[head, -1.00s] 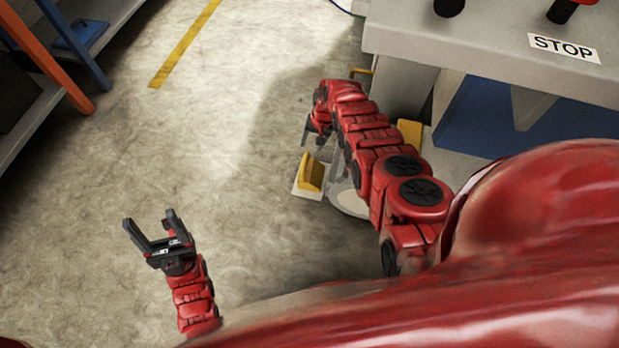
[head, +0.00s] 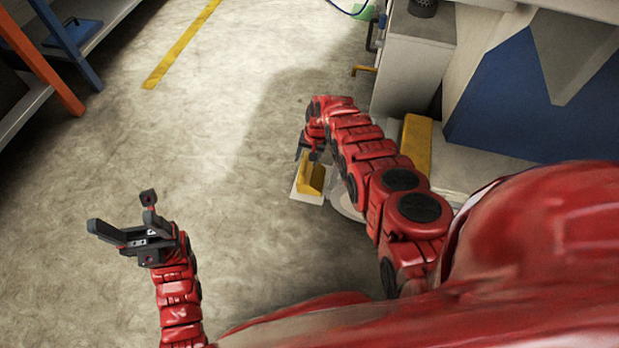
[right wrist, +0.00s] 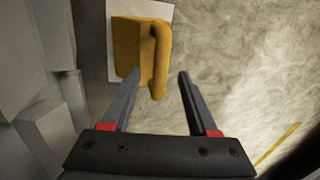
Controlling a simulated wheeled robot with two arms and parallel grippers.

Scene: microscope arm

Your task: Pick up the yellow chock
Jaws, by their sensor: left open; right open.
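The yellow chock (head: 312,180) lies on a white sheet (head: 303,197) on the floor, left of my right arm. In the right wrist view the yellow chock (right wrist: 141,50) shows a flat face and a rounded ridge, on the white sheet (right wrist: 118,8). My right gripper (head: 309,158) is open and close to it. Its fingers (right wrist: 157,82) point toward the chock; the ridge shows between the tips, nearer the left one. I cannot tell whether they touch. My left gripper (head: 118,212) is open and empty above the floor at lower left.
A grey machine (head: 412,75) with a blue panel (head: 505,105) stands at right. Another yellow block (head: 416,143) is beside its base, behind my right arm. A shelf with an orange post (head: 45,65) is at upper left. The floor (head: 200,130) between is clear.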

